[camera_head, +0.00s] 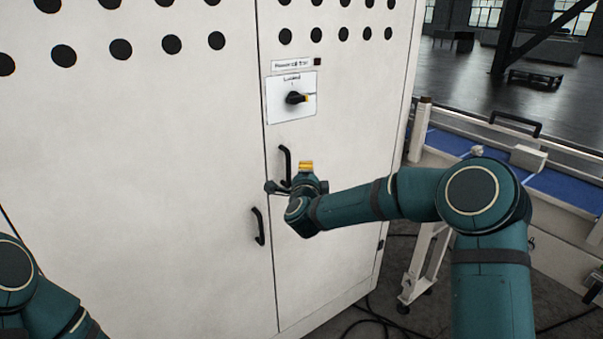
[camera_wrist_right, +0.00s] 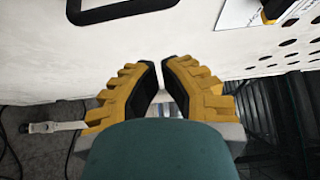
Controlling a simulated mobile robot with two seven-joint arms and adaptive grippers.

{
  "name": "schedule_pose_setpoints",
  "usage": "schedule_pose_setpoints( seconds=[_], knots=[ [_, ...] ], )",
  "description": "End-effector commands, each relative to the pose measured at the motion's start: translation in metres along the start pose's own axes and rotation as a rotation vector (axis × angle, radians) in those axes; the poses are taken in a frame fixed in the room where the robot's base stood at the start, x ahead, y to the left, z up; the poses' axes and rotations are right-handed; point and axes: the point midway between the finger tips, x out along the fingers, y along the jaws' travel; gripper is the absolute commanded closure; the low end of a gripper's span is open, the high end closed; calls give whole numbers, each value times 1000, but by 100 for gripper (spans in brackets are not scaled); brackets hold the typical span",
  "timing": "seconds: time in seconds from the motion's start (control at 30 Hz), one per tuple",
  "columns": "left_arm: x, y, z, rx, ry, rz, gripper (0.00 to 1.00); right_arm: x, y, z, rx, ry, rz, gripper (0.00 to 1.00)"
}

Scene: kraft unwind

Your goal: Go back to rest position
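My right arm reaches in from the right in the head view. My right gripper (camera_head: 306,168) is in front of the white cabinet's right door (camera_head: 330,225), close to its black handle (camera_head: 285,165). In the right wrist view, the yellow fingers of my right gripper (camera_wrist_right: 159,66) have black inner pads. Their tips are a narrow gap apart with nothing between them.
The cabinet (camera_head: 130,160) fills the left and centre, with a second handle (camera_head: 258,226) and a rotary switch (camera_head: 297,98). A conveyor with a blue belt (camera_head: 450,143) stands at the right. Dark cables (camera_head: 375,318) lie on the floor below.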

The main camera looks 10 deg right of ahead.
Motion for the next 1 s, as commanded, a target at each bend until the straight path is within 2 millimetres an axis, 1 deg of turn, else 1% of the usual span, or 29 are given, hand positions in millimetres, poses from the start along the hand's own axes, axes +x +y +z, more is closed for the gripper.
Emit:
schedule_pose_setpoints(
  seconds=[0.03,0.1,0.3,0.4,0.53,0.57,0.6,0.67,0.77,0.8,0.87,0.9,0.97,1.0],
  knots=[
    [0,0,-1,1,2,0,100,-12,-2,1,-1,-4,-2,100],
    [0,0,-1,1,3,1,100,-26,-2,0,-2,-2,-1,100],
    [2,0,0,1,1,1,100,-63,-1,-2,-2,-1,0,100],
    [2,0,0,1,0,1,100,-75,-1,-3,0,1,-1,100],
    [2,-1,0,1,0,1,100,-84,1,-3,-4,-1,4,100],
    [2,-1,0,1,0,1,100,-85,4,-2,-11,-6,10,100],
    [2,-1,0,1,0,1,100,-87,11,-1,-28,-20,25,100],
    [2,-1,0,1,0,1,100,-91,27,4,-75,-55,60,100],
    [2,-1,0,1,0,1,100,-105,75,16,-204,-162,161,100],
    [2,-1,0,1,0,1,100,-114,98,21,-269,-220,210,100],
    [2,-1,0,1,0,1,100,-132,136,28,-372,-319,288,100],
    [2,-1,0,1,0,1,100,-146,160,31,-439,-386,339,100],
    [2,-1,0,1,0,1,100,-169,195,34,-536,-492,412,100],
    [2,-1,0,1,0,1,100,-186,217,35,-598,-564,459,100]
  ],
)
